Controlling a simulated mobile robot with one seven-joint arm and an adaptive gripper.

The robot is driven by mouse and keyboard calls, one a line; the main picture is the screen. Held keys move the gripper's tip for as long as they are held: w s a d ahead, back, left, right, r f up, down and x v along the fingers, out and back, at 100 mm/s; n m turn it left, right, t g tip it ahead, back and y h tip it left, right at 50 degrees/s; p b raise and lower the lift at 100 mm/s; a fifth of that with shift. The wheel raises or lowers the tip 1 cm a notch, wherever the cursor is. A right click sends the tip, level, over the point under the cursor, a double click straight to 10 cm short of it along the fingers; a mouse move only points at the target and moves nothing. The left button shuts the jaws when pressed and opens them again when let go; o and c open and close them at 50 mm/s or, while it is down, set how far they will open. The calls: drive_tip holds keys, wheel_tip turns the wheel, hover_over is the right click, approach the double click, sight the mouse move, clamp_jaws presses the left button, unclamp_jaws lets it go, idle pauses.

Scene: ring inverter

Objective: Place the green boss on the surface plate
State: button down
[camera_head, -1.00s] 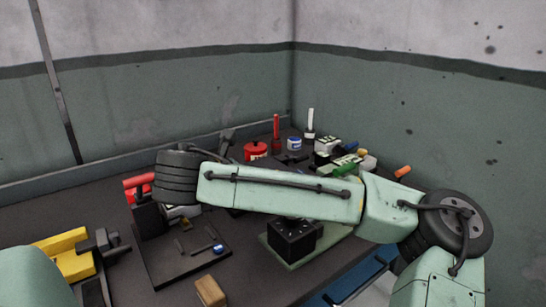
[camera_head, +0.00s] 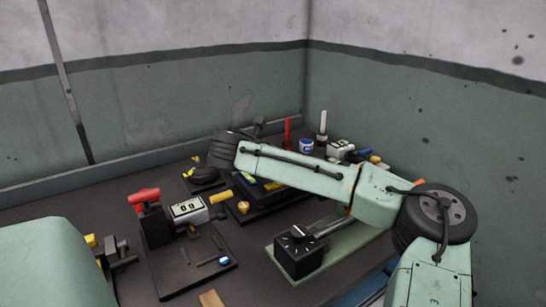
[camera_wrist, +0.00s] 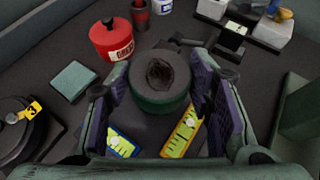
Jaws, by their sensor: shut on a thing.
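The green boss (camera_wrist: 160,82) is a short green cylinder with a dark grey top and a dark hollow in its middle. It stands upright between the two fingers of my gripper (camera_wrist: 158,92) in the wrist view, and my gripper is shut on it. Its underside is hidden. In the head view my arm hides the gripper and the boss. I cannot tell for sure which thing is the surface plate; a flat teal square (camera_wrist: 73,80) lies left of the boss in the wrist view.
A red can (camera_wrist: 112,40) stands beyond the boss. Yellow-marked parts (camera_wrist: 185,132) lie under the gripper. A dark round thing with a yellow tag (camera_wrist: 14,125) is at left. In the head view a black box (camera_head: 298,254) sits on a green mat, and a dark slab (camera_head: 180,282) bears several small parts.

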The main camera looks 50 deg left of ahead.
drive_tip(key=shift+w+a+p, duration=0.3)
drive_tip(key=shift+w+a, duration=0.45)
drive_tip(key=shift+w, duration=0.2)
drive_tip(key=shift+f+p, duration=0.65)
drive_tip(key=shift+f, duration=1.15)
drive_tip(key=shift+f, duration=0.2)
drive_tip(key=c, duration=0.8)
unclamp_jaws()
drive_tip(key=shift+o, duration=0.2)
drive_tip(key=shift+r, duration=0.2)
drive_tip(key=shift+s+d, duration=0.1)
drive_tip(key=shift+s, duration=0.2)
drive_tip(key=b+v, duration=0.4)
drive_tip(key=v, duration=0.7)
drive_tip(key=shift+s+d+r, duration=0.1)
drive_tip(key=shift+r, duration=0.05)
